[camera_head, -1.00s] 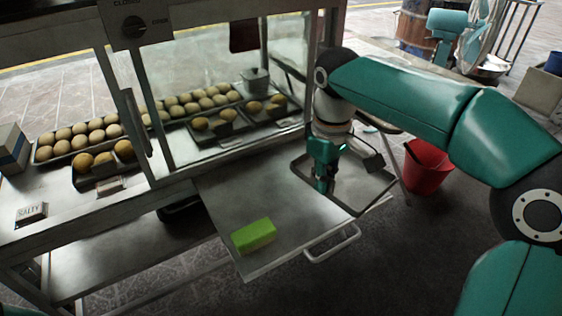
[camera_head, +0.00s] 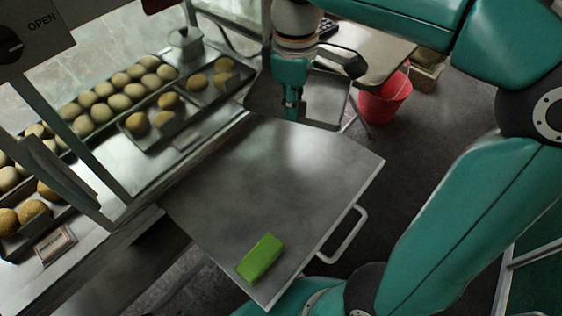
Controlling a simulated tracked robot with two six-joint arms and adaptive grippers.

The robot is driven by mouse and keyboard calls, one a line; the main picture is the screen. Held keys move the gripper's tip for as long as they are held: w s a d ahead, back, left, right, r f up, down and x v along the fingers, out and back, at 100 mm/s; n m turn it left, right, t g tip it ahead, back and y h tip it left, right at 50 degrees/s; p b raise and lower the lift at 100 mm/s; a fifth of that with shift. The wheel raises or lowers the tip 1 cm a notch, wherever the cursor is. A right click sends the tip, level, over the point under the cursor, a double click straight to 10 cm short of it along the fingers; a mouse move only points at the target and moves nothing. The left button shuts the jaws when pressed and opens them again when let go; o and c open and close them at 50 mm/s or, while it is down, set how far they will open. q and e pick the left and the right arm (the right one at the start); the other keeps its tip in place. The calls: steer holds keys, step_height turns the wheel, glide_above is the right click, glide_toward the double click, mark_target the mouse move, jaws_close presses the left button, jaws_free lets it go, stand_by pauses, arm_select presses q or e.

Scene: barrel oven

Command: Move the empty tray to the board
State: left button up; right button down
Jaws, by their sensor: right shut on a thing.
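The empty tray (camera_head: 325,98) is a dark, shallow rectangle with a pale rim, beyond the far edge of the metal board. My right gripper (camera_head: 291,108) comes down over it and is shut on it, with its fingers at the tray's near middle part. The arm hides some of the tray's far side. The flat grey metal board (camera_head: 285,180) juts out from the oven cart, with a handle on its right edge. I cannot tell whether the tray touches the board's far edge. My left gripper is not in view.
A green block (camera_head: 260,258) lies on the board's near corner; the rest of its top is clear. Trays of round buns (camera_head: 120,95) fill the glass-sided cart at left. A red bucket (camera_head: 384,100) stands on the floor behind, near a table (camera_head: 375,52).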

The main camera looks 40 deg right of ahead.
steer(key=f+b, duration=0.2)
steer(key=f, duration=0.4)
steer(key=f+b, duration=0.2)
steer(key=f, duration=0.4)
steer(key=shift+w+a+f, duration=0.15)
steer(key=shift+w+f, duration=0.05)
steer(key=shift+f, duration=0.1)
arm_select(q)
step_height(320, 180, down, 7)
steer(key=b, duration=0.2)
arm_select(e)
steer(key=shift+f, duration=2.15)
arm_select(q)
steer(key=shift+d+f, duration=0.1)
arm_select(e)
steer(key=shift+f, duration=0.1)
steer(key=c, duration=1.3)
jaws_free()
arm_select(q)
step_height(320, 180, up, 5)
steer(key=p, duration=0.4)
steer(key=shift+p, duration=0.4)
arm_select(e)
step_height(320, 180, up, 12)
steer(key=shift+s+a+r, duration=0.1)
steer(key=shift+r, duration=0.05)
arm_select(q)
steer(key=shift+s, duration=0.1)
arm_select(e)
steer(key=shift+s, duration=0.1)
